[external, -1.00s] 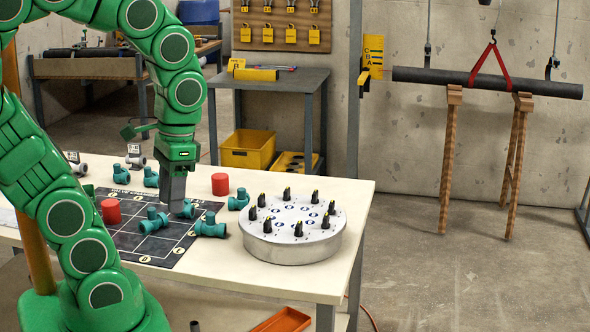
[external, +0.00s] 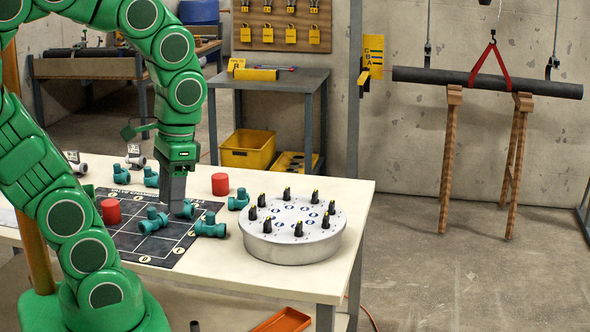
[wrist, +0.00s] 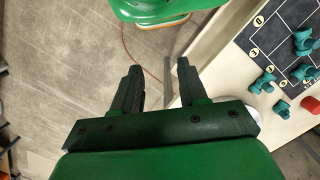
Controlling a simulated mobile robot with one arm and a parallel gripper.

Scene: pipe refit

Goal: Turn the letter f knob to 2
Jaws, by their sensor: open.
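A round grey metal drum (external: 290,248) stands on the right end of the white table. Several black knobs with yellow marks, such as the front one (external: 268,226), ring its top. Their letters and numbers are too small to read, so I cannot tell which is f or where it points. My gripper (external: 176,205) points down, left of the drum in the external view. In the wrist view my gripper (wrist: 160,75) has its two fingers apart with nothing between them. Only floor and a table leg show there.
A dark gridded mat (external: 128,240) lies left of the drum, with teal pipe fittings (external: 153,221) on it. Red cylinders (external: 220,184) stand on the table. A side table (external: 285,82) and a yellow bin (external: 247,149) are behind. The white table's front right corner is clear.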

